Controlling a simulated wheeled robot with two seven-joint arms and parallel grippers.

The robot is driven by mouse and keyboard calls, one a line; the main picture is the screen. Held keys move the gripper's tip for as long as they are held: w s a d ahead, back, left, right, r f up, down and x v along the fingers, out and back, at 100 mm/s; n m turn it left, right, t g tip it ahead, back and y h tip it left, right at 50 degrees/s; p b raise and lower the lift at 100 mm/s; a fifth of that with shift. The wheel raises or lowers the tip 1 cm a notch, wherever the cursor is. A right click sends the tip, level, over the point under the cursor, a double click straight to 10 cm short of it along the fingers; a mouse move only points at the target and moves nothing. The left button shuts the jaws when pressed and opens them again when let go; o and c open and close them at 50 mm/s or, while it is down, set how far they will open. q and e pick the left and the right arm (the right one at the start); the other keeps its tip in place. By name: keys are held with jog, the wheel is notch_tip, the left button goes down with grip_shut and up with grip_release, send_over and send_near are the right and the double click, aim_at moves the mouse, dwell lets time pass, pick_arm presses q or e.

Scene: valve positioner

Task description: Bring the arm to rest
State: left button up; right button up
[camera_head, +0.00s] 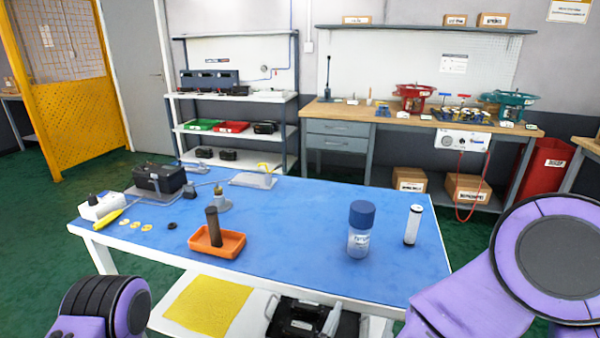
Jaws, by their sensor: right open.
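My right arm (470,295) comes in at the lower right, with purple links and a large dark round joint. It stands in front of the right end of the blue-topped table (310,205). No fingers of my right gripper show. A purple and black part of my left arm (100,308) shows at the lower left corner, in front of the table. The left gripper does not show either. No held thing is visible.
On the table are an orange tray (230,246) with a dark cylinder, a blue-capped container (361,229), a white cylinder (413,225), a black box (160,178) and small parts. A shelf below holds a yellow cloth (208,302) and black case (300,318). The table's middle is mostly clear.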

notch_tip(320, 180, down, 9)
jog(key=w+a+n+g+y, duration=0.2)
jog(key=n+y, duration=0.5)
jog(key=n, duration=1.5)
jog(key=s+d+f+n+g+p, duration=0.1)
jog(key=s+d+f+n+g, duration=0.15)
jog(key=f+n, duration=0.2)
jog(key=s+d+f+n+g+p, duration=0.1)
jog(key=d+f+n, duration=0.2)
jog(key=d+f, duration=0.15)
pick_arm(q)
notch_tip(320, 180, up, 5)
jog(key=p, duration=0.3)
jog(key=shift+s+r, duration=0.15)
jog(key=shift+r, duration=0.05)
pick_arm(e)
jog(key=s+d+f+n+g+h, duration=0.1)
jog(key=s+d+f+n+g, duration=0.1)
jog(key=s+d+f+g, duration=0.2)
jog(key=s+d+f+n+g+h, duration=0.1)
jog(key=s+d+f+n+g, duration=0.1)
jog(key=s+d+f, duration=0.4)
jog(key=s+d+g, duration=0.1)
jog(key=s+d, duration=0.4)
jog(key=s, duration=0.3)
jog(key=shift+s+f+n+g+h, duration=0.35)
jog(key=shift+s+h, duration=0.05)
jog(key=shift+d, duration=0.1)
